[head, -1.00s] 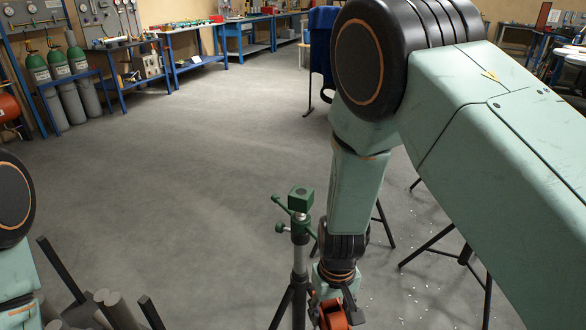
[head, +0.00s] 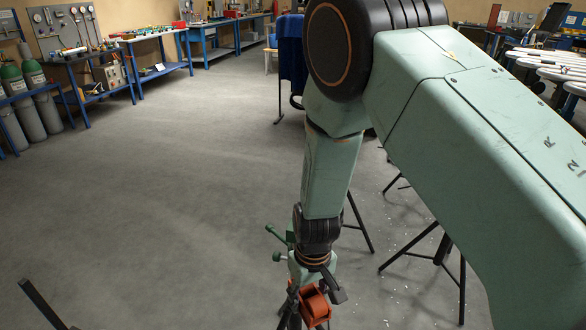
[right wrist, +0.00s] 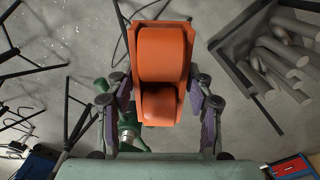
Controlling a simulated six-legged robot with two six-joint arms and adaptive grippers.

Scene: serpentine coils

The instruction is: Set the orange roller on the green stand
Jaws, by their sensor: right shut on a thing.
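The orange roller (head: 314,304) is a drum in an orange bracket, low in the middle of the head view. It fills the centre of the right wrist view (right wrist: 163,55). My right gripper (head: 311,288) is shut on it, with a finger on each side of the bracket in the wrist view (right wrist: 161,92). The green stand (head: 276,233) is a tripod with green handles. In the head view my gripper and wrist hide its top. In the wrist view part of the stand (right wrist: 128,128) shows below left of the roller. I cannot tell the gap between them. My left gripper is out of view.
Other black tripod legs (head: 439,252) stand to the right of the stand. A rack of grey cylinders (right wrist: 280,60) shows at the right of the wrist view. Workbenches (head: 150,50) line the back wall.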

